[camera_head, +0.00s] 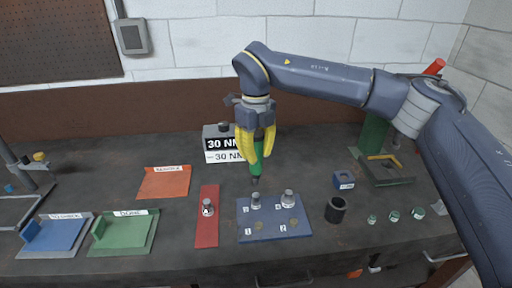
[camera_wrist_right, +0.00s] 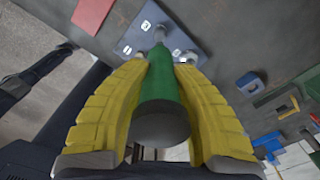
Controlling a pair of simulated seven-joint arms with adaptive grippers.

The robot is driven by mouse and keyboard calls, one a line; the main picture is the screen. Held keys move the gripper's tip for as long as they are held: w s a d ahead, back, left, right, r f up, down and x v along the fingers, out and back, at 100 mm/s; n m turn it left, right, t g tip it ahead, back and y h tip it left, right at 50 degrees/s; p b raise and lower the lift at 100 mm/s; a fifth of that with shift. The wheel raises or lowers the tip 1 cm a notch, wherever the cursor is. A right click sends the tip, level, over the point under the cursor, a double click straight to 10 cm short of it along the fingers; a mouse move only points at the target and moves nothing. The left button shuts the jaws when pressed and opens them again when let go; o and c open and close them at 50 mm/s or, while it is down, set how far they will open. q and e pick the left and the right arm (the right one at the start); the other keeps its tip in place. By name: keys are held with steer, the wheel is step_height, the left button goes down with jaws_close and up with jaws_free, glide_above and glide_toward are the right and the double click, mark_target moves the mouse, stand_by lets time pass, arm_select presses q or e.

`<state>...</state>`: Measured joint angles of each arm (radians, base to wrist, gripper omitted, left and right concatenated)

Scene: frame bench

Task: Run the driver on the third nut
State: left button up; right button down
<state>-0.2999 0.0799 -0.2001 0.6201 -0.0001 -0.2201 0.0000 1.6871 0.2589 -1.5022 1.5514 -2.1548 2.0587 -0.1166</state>
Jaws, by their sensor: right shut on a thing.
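My right gripper (camera_head: 257,160) is shut on a green driver (camera_head: 256,171), which it holds upright with its dark tip down. The wrist view shows the yellow fingers on either side of the green driver (camera_wrist_right: 161,82). The blue plate (camera_head: 268,236) lies below, with number labels at its positions. A silver nut piece (camera_head: 256,200) stands at the back left of the plate, beside the label that looks like 3. The driver tip is just above it; contact cannot be told. Another silver piece (camera_head: 288,198) stands at the back right. My left gripper is out of view.
A red strip (camera_head: 208,232) with a labelled piece lies left of the plate. A dark cup (camera_head: 336,210) and several small green-and-silver pieces stand right. A 30 NM sign (camera_head: 223,157) stands behind. Orange (camera_head: 163,185), green (camera_head: 125,240) and blue (camera_head: 52,242) trays lie left.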

mark_target(256, 168)
steer(key=shift+f, duration=2.25)
steer(key=shift+s+f, duration=0.1)
steer(key=shift+f, duration=0.4)
stand_by(1.6)
steer(key=shift+r, duration=3.65)
